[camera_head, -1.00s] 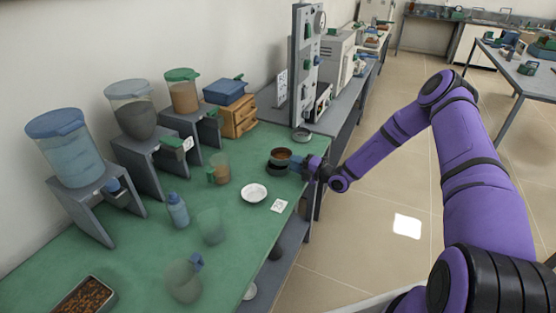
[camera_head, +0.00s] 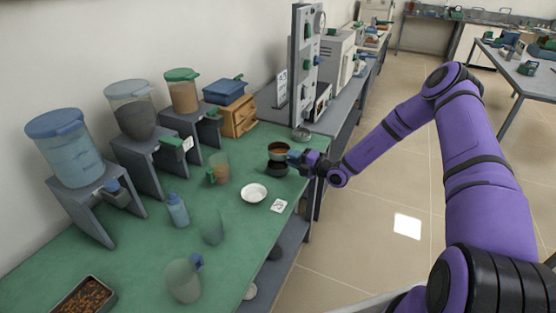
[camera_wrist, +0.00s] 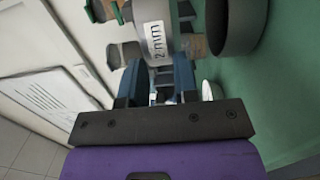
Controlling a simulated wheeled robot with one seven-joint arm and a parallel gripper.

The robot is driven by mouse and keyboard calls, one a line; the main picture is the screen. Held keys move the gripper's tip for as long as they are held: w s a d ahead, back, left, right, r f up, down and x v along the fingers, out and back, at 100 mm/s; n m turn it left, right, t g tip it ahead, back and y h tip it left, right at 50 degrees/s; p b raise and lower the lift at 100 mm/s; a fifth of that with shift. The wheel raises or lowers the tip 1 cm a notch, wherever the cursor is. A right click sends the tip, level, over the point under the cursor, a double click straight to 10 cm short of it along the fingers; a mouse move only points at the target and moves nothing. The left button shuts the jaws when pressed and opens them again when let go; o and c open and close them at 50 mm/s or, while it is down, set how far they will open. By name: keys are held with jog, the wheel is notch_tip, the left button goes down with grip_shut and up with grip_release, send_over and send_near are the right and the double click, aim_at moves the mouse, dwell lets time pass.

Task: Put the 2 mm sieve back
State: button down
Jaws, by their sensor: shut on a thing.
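The 2 mm sieve (camera_head: 279,148), a round pan with a brownish inside, is held in the jaws of my gripper (camera_head: 295,157). In the wrist view the sieve (camera_wrist: 168,32) shows a white "2 mm" label between the blue fingers of my gripper (camera_wrist: 168,78). In the head view it appears just above a dark round sieve or pan (camera_head: 277,168) on the green bench. That dark round piece (camera_wrist: 236,32) is beside the held sieve in the wrist view, apart from it. My gripper reaches in from the right edge of the bench.
A small metal dish (camera_head: 301,134) and a tall grey panel (camera_head: 304,70) are behind.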

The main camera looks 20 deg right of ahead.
jog(key=shift+a+r, duration=0.25)
jog(key=shift+r, duration=0.4)
